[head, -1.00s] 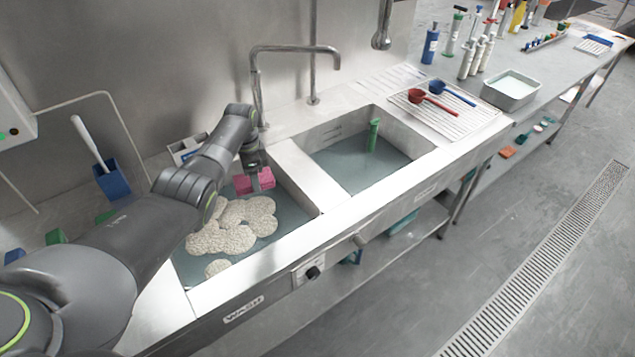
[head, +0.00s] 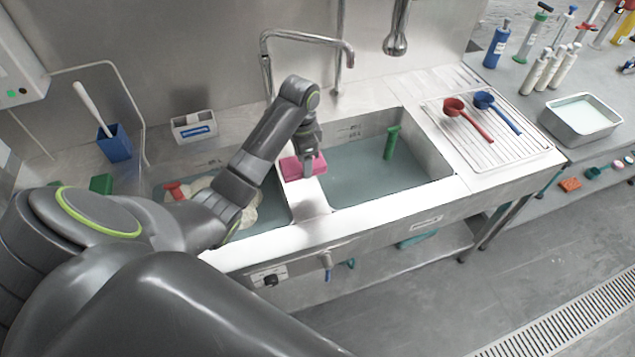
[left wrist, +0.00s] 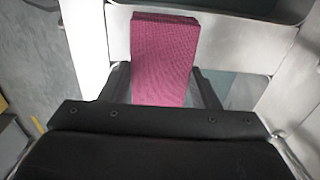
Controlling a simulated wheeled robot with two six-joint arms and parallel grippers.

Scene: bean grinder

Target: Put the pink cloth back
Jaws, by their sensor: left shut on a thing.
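The pink cloth (head: 303,167) is a folded, block-like piece. My left gripper (head: 306,152) is shut on it and holds it over the steel divider (head: 308,200) between the two sink basins, near the tap. In the left wrist view the cloth (left wrist: 163,55) sticks out between the two fingers, its woven texture plain. I cannot tell how high it is above the divider. My left arm hides much of the left basin. My right gripper is not in view.
The left basin holds foam (head: 245,217) and a red object (head: 175,190). The right basin (head: 365,172) holds water and a green upright object (head: 391,142). A white caddy (head: 193,127) stands behind the left basin. A ribbed drainboard (head: 490,140) with red and blue scoops lies right.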

